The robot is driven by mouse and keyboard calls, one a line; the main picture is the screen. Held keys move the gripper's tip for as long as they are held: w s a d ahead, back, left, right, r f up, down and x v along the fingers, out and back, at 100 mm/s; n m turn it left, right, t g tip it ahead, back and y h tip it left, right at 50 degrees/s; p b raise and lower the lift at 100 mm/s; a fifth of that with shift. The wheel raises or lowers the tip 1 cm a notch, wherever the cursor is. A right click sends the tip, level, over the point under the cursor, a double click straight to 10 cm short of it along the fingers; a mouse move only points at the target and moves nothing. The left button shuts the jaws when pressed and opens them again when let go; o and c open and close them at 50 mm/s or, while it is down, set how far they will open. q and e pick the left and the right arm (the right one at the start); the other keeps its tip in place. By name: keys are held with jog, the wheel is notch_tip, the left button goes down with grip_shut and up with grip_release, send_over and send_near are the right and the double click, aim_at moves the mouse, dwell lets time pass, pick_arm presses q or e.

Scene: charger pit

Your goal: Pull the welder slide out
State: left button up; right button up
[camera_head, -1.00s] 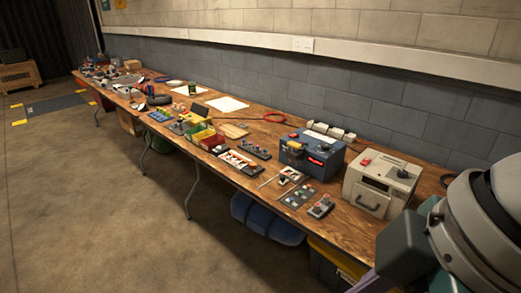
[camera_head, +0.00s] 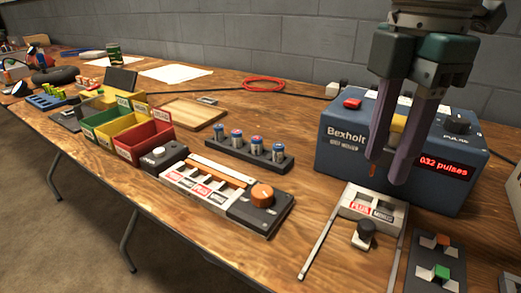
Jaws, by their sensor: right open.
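The welder (camera_head: 345,158) is a blue box marked Bexholt with a red display reading 032 pulses, at the right of the bench. Its slide (camera_head: 372,207) is a pale frame at the box's front, with PLUS and MINUS labels and two rails running toward the bench's front. My left gripper is not in view.
A panel with coloured switches (camera_head: 437,264) lies right of the slide. Left of it are a strip with an orange knob (camera_head: 262,193), a rack of several cells (camera_head: 248,153) and coloured bins (camera_head: 127,133). Bare wood lies between the strip and the slide.

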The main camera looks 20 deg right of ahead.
jog(key=b, duration=0.2)
send_over(367, 224)
jog(key=f, duration=0.5)
jog(key=shift+s, duration=0.2)
notch_tip(367, 224, down, 4)
jog(key=shift+f+b, duration=0.1)
jog(key=shift+b, duration=0.45)
jog(key=shift+w+f, duration=0.1)
jog(key=shift+f, duration=0.45)
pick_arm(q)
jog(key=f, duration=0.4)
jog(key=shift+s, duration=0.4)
pick_arm(e)
grip_shut()
